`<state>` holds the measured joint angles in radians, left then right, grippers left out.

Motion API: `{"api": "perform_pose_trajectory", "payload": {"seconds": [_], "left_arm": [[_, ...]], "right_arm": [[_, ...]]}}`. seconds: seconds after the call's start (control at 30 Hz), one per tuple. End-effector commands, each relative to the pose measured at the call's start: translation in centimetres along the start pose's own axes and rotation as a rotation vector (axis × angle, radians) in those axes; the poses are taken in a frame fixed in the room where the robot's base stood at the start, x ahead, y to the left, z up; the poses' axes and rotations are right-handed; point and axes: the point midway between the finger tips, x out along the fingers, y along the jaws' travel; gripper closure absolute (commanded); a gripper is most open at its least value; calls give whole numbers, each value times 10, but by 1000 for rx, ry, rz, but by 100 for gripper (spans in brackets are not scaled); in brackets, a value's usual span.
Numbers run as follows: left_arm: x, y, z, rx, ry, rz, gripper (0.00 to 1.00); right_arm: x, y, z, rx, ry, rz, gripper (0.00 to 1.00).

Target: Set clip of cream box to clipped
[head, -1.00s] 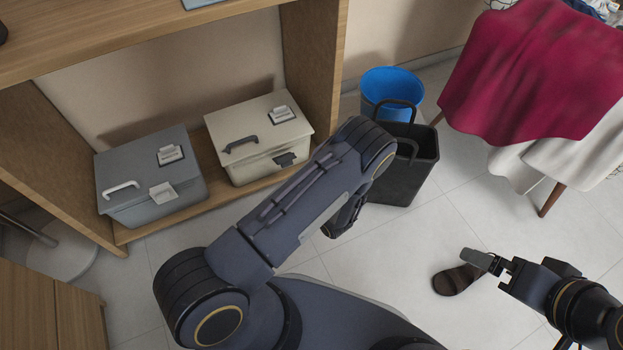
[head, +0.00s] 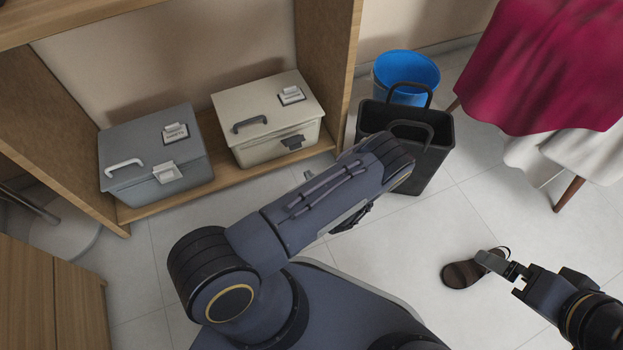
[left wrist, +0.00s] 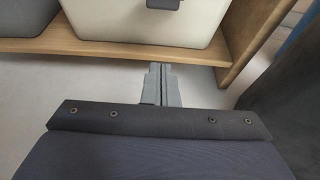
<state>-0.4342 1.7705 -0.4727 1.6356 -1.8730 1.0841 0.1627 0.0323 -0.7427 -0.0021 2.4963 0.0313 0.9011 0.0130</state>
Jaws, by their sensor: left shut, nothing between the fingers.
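The cream box (head: 262,118) stands on the low wooden shelf, with a dark handle on its lid. Its dark clip (head: 293,142) juts from the front near the lid's edge; I cannot tell whether it is fastened. In the left wrist view the cream box (left wrist: 150,24) is at the top, with the clip (left wrist: 165,4) cut off by the edge. My left gripper (head: 308,176) is mostly hidden behind its arm. In the left wrist view its fingers (left wrist: 160,68) are together and empty, in front of the shelf edge, apart from the clip. My right gripper (head: 488,260) overlaps a brown sandal (head: 463,274); its grip is unclear.
A grey box (head: 150,160) stands left of the cream box on the shelf (head: 230,178). The shelf's upright side panel (head: 326,70) is close on the right. A black basket (head: 425,160) and a blue bin (head: 405,70) stand beyond it. Some floor is clear.

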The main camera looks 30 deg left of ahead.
Motion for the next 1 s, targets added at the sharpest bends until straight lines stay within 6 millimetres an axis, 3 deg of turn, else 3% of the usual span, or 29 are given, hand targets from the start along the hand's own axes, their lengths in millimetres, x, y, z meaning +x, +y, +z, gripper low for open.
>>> {"api": "perform_pose_trajectory", "payload": {"seconds": [0.1,0.3,0.4,0.6,1.0], "left_arm": [[30,1,-5,-2,-1,3,100],[65,0,3,-2,-2,1,100],[67,0,20,-2,-1,1,100],[70,0,36,1,1,0,100],[70,0,39,1,3,1,100]], "right_arm": [[14,6,7,0,0,0,0],[25,11,13,0,0,0,0],[27,12,14,0,0,0,0],[30,14,15,0,0,0,0],[30,14,15,0,0,0,0]]}}
